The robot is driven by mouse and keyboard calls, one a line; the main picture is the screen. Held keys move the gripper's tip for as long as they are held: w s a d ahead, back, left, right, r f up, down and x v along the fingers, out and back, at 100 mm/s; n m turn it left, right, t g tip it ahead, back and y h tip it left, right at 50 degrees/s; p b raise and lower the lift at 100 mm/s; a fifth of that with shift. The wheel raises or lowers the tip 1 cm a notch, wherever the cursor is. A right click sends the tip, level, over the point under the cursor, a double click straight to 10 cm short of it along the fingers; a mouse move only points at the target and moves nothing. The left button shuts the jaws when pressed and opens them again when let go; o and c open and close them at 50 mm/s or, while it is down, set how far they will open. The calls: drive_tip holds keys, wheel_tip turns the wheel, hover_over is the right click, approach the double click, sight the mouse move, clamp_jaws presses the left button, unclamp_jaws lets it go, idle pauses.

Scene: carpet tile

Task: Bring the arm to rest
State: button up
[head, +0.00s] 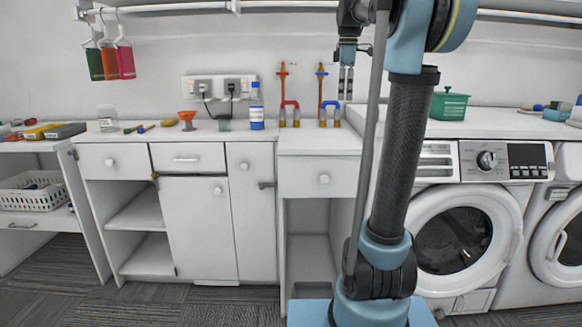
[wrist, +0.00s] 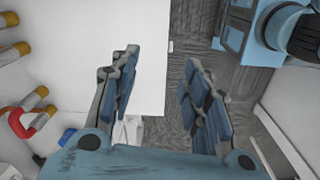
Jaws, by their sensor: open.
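My gripper (head: 346,82) hangs fingers-down in the head view, above the white counter and in front of the back wall. In the wrist view its two blue-padded fingers (wrist: 158,92) are spread apart with nothing between them. Below them are the edge of a white counter top and the dark carpet floor. My arm rises on the right of the head view, in front of the counter and the washing machine.
A blue-white bottle (head: 256,108) and orange funnel (head: 188,118) stand left.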

drive_tip(key=s+f+m+t, duration=0.1)
drive_tip(key=s+f+m, duration=0.6)
drive_tip(key=s+f, duration=0.9)
drive_tip(key=s+f+m+t, duration=0.1)
drive_tip(key=s+f+m, duration=0.7)
drive_tip(key=s+f, duration=0.8)
wheel_tip(320, 180, down, 6)
drive_tip(key=shift+f+m, duration=0.1)
drive_tip(key=shift+m, duration=0.2)
drive_tip(key=shift+s+a, duration=0.1)
drive_tip(key=shift+w+f, duration=0.2)
drive_tip(key=shift+w, duration=0.25)
